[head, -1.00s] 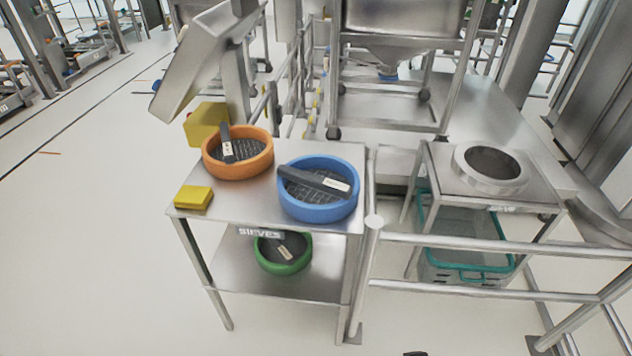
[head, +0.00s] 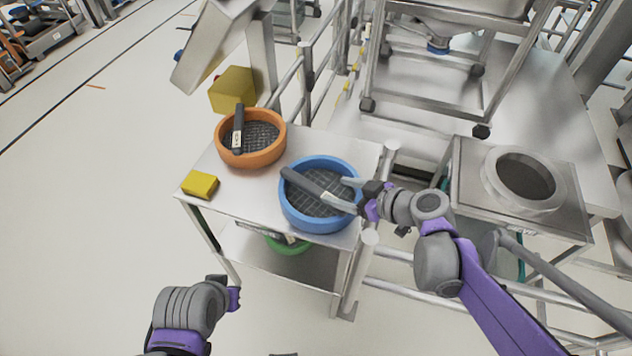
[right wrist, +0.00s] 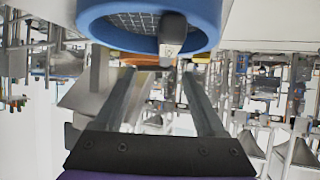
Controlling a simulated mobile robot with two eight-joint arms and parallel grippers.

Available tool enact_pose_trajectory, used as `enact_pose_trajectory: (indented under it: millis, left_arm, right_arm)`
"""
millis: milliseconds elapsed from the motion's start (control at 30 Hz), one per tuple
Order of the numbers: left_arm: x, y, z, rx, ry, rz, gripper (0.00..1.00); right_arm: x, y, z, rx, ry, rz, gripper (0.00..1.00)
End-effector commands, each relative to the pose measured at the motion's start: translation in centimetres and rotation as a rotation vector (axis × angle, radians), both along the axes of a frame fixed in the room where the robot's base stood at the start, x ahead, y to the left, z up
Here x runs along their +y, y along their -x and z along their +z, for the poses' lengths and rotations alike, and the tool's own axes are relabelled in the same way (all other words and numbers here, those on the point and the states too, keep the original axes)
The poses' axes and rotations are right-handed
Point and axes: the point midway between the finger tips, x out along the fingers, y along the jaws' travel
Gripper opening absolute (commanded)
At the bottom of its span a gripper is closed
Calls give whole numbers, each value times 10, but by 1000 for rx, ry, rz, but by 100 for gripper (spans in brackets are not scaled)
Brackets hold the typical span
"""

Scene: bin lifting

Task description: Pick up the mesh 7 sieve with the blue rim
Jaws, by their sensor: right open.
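The blue-rimmed sieve (head: 315,220) stands on the top shelf of the metal cart, with dark mesh inside and a dark handle bar (head: 303,184) across it. My right gripper (head: 342,192) is open, its fingertips at the right end of this handle; I cannot tell if they touch it. In the right wrist view the blue rim (right wrist: 95,22) and the handle (right wrist: 172,35) show beyond the two spread fingers (right wrist: 158,72). My left gripper (head: 230,290) is low in front of the cart, away from the sieve; its fingers are unclear.
An orange sieve (head: 268,157) and a yellow block (head: 200,184) stand on the cart's top shelf (head: 235,203). A green sieve (head: 287,247) is partly hidden on the lower shelf. A stand with a round opening (head: 525,180) and metal rails are at the right.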

Motion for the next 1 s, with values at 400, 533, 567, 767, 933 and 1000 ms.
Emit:
enact_pose_trajectory:
  millis: [400,533,567,767,933,1000]
  left_arm:
    - [0,1,-8,3,0,0,0]
    - [0,1,-11,3,0,0,0]
    - [0,1,-12,4,0,0,0]
    - [0,1,-14,4,0,0,0]
    - [0,1,-14,4,0,0,0]
    - [0,1,-14,4,0,0,0]
  right_arm:
    - [35,-25,-25,3,0,1,72]
    - [51,-33,-34,2,0,4,72]
    - [55,-35,-36,3,0,3,72]
    - [69,-46,-46,3,0,1,72]
    - [70,-48,-47,3,0,0,72]
    - [69,-47,-46,3,0,0,72]
